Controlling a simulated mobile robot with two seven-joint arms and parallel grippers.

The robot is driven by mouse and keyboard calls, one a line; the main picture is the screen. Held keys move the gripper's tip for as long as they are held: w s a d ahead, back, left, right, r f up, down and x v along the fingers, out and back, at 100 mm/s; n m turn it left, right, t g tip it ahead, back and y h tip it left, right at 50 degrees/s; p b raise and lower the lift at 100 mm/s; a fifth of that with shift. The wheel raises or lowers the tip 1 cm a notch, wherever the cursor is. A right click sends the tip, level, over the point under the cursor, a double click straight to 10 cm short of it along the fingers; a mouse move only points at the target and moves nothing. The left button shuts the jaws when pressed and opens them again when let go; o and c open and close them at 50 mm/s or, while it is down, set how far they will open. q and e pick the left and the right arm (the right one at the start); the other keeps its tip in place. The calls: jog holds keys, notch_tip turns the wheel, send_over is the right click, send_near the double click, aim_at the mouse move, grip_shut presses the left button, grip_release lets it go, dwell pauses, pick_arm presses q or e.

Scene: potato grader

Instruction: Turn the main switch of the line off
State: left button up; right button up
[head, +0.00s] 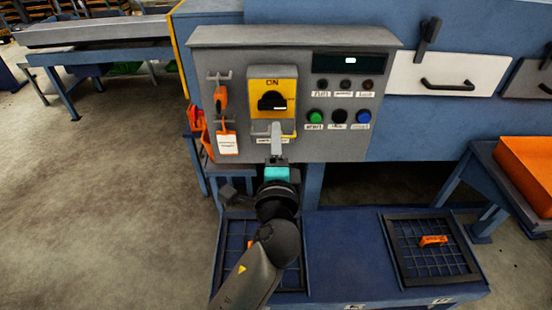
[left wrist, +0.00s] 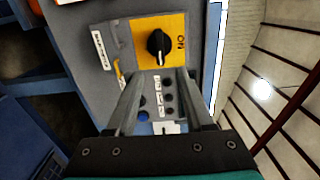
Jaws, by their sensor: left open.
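The main switch is a black knob (head: 271,101) on a yellow plate (head: 256,86) marked ON at its top. The knob lies sideways in the head view, its pale mark at the right, not towards ON. In the left wrist view the knob (left wrist: 158,46) stands beyond the fingertips, its pale mark pointing down and ON at the right. My left gripper (head: 275,130) is open just below the knob, in front of the plate's lower edge. In the left wrist view its fingers (left wrist: 165,73) are apart with nothing between them. My right gripper is in neither view.
Left of the switch hang an orange padlock (head: 221,100) and a red-and-white tag (head: 228,142). Right are green (head: 315,116), black and blue buttons, lamps and a dark display (head: 349,63). A blue bench (head: 345,250) with grids stands below. An orange crate (head: 527,170) is at far right.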

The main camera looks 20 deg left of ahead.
pick_arm(q)
jog(key=shift+b+v, duration=0.35)
jog(key=shift+v, duration=1.7)
jog(key=s+d+f+n+g+h+b, duration=0.1)
jog(key=s+f+g+h+b, duration=0.15)
jog(key=f, duration=1.25)
jog(key=s+f+n+g+h+b, duration=0.1)
jog(key=s+f+g+b, duration=0.25)
jog(key=f, duration=1.05)
jog(key=s+d+f+n+g+h+b, duration=0.1)
jog(key=s+f+g+b, duration=0.15)
jog(key=f, duration=1.25)
jog(key=s+a+f+n+g+b, duration=0.2)
jog(key=s+a+f+n, duration=0.1)
jog(key=s+f, duration=0.5)
jog(key=s+a+f+n+g+b, duration=0.3)
jog(key=s+f, duration=0.6)
jog(key=s, duration=0.3)
jog(key=s+a+f+n+g+b, duration=0.2)
jog(key=s+a+f+n+g, duration=0.1)
jog(key=s+f, duration=0.5)
jog(key=s, duration=0.2)
jog(key=shift+s+a+f+n, duration=0.2)
jog(key=shift+s+f+n, duration=0.1)
jog(key=shift+f, duration=0.05)
jog(key=shift+a+h, duration=0.1)
jog(key=shift+h, duration=0.15)
